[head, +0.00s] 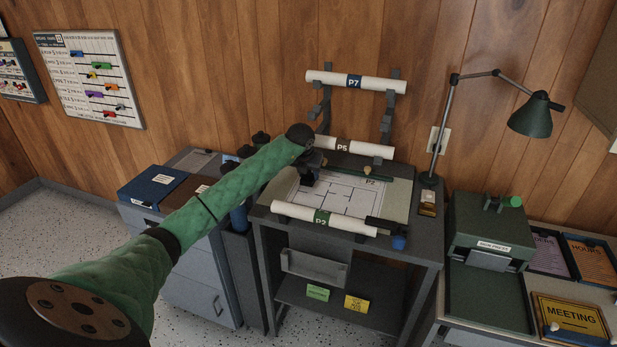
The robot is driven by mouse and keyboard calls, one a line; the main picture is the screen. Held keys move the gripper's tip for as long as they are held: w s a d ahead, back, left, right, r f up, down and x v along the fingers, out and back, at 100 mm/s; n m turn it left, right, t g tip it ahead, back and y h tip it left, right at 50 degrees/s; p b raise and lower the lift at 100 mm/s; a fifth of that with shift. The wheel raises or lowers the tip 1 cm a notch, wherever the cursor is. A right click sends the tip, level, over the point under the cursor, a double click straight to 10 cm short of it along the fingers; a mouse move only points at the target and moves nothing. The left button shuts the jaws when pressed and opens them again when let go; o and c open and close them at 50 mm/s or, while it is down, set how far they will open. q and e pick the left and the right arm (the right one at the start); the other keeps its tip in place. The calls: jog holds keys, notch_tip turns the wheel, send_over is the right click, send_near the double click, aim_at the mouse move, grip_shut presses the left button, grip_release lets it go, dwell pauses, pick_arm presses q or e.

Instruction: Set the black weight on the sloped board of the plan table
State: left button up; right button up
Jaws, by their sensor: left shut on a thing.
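The plan table (262,217) stands in the middle of the head view, with a plan sheet (345,196) on its sloped board. My left arm reaches in from the lower left, and my left gripper (309,170) is over the upper left part of the sheet. It is shut on the small black weight (308,180), which is partly hidden by the gripper. I cannot tell whether the weight touches the board. My right gripper is out of view.
A paper roll marked P2 (290,210) lies along the board's front edge, with a dark item (385,225) at its right end. Rolls P5 (362,148) and P7 (330,78) rest on wall brackets behind. A lamp (530,116) stands right. The sheet's middle looks clear.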

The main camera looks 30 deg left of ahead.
pick_arm(q)
jog(key=shift+f+p, duration=0.45)
jog(key=shift+f, duration=0.7)
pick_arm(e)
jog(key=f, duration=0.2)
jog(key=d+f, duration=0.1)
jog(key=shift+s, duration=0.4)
pick_arm(q)
jog(key=shift+f, duration=0.2)
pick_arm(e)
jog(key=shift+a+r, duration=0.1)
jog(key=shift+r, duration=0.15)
